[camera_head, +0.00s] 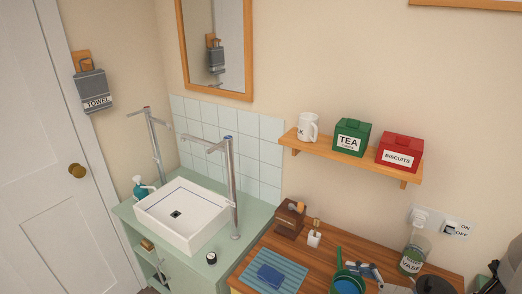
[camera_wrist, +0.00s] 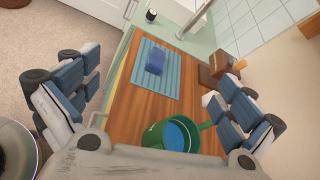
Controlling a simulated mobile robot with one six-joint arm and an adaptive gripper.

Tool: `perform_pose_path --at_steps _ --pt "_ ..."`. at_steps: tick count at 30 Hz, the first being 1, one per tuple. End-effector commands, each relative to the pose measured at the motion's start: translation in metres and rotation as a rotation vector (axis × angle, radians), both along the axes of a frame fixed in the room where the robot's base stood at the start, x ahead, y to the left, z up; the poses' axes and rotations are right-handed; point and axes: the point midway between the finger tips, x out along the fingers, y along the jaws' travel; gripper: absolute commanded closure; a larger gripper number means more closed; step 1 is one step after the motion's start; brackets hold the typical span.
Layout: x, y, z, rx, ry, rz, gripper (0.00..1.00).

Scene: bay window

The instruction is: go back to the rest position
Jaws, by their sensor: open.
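My gripper (camera_wrist: 160,75) shows in the wrist view with its two blue-and-grey fingers spread wide apart. It is open, and nothing is between the fingers. It hangs above the wooden counter (camera_wrist: 128,100), with a green pot (camera_wrist: 152,137) with blue inside in the lower middle of the view. A blue cloth or sponge (camera_wrist: 156,61) lies on a striped blue mat (camera_wrist: 146,78) beyond the pot.
In the head view, a white basin (camera_head: 160,222) and tall tap (camera_head: 232,190) stand left of the wooden counter (camera_head: 310,262). A shelf (camera_head: 350,160) holds a mug (camera_head: 307,127), a green tea tin (camera_head: 351,138) and a red biscuit tin (camera_head: 400,153). A vase (camera_head: 413,252) stands at the counter's right.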

Motion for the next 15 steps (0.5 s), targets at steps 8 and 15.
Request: perform_pose_path --at_steps 8,15 --pt "-0.064 0.09 0.064 -0.44 -0.145 0.669 0.0" --pt "-0.121 0.1 0.096 -0.903 -0.298 1.127 0.0"
